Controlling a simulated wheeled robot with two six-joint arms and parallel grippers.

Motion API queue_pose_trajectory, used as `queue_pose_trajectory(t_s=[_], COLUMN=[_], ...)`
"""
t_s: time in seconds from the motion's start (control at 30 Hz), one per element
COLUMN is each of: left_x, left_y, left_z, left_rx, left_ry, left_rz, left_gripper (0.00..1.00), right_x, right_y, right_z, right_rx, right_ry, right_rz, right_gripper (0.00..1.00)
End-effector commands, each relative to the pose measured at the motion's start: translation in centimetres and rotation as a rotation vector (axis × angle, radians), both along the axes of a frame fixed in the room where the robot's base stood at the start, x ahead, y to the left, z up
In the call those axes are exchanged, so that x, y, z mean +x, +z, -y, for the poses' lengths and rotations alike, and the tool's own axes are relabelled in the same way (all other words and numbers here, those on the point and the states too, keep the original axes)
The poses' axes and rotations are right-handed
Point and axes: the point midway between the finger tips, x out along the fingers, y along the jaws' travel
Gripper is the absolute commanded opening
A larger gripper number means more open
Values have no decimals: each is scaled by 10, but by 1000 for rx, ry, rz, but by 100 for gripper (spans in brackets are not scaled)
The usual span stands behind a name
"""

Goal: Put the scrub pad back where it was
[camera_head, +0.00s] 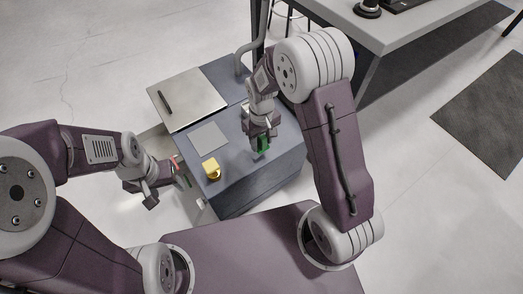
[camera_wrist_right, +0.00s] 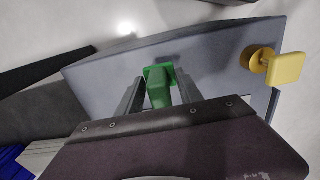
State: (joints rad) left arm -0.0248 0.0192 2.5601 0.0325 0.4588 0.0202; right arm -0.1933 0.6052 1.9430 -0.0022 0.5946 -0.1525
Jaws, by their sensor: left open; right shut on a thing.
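The green scrub pad (camera_head: 263,145) is between the fingers of my right gripper (camera_head: 261,138), low over the right part of the grey cabinet top. In the right wrist view the green pad (camera_wrist_right: 159,88) sits between the two shut fingers (camera_wrist_right: 158,92). I cannot tell whether its underside touches the cabinet top.
The grey cabinet (camera_head: 255,187) carries a yellow block-like fixture (camera_head: 211,169), also in the right wrist view (camera_wrist_right: 285,67). A light grey square plate (camera_head: 209,137) and a silver panel with a dark handle (camera_head: 187,98) lie farther back. A desk (camera_head: 415,25) stands at the upper right.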

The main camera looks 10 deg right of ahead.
Motion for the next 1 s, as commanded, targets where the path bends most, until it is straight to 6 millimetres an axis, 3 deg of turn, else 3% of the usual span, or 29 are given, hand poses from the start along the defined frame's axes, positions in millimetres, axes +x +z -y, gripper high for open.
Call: queue_pose_trajectory(t_s=[0.23,0.43,0.77,0.8,0.87,1.0], left_x=[0,0,0,0,0,0], left_y=[-7,-35,-31,-31,-31,-31], left_z=[0,0,0,0,0,0], left_rx=[0,0,0,0,0,0], left_ry=[0,0,0,0,0,0], left_rz=[1,0,0,0,0,0], left_gripper=[58,58,58,58,58,58], right_x=[6,6,6,6,6,6], right_y=[-9,-46,-46,-46,-46,-46], right_z=[2,1,1,1,1,1], right_rx=[-1,-1,0,0,0,0], right_ry=[1,0,0,0,0,0], right_rz=[-2,-2,-1,-1,0,0], right_gripper=[5,5,5,46,62,65])
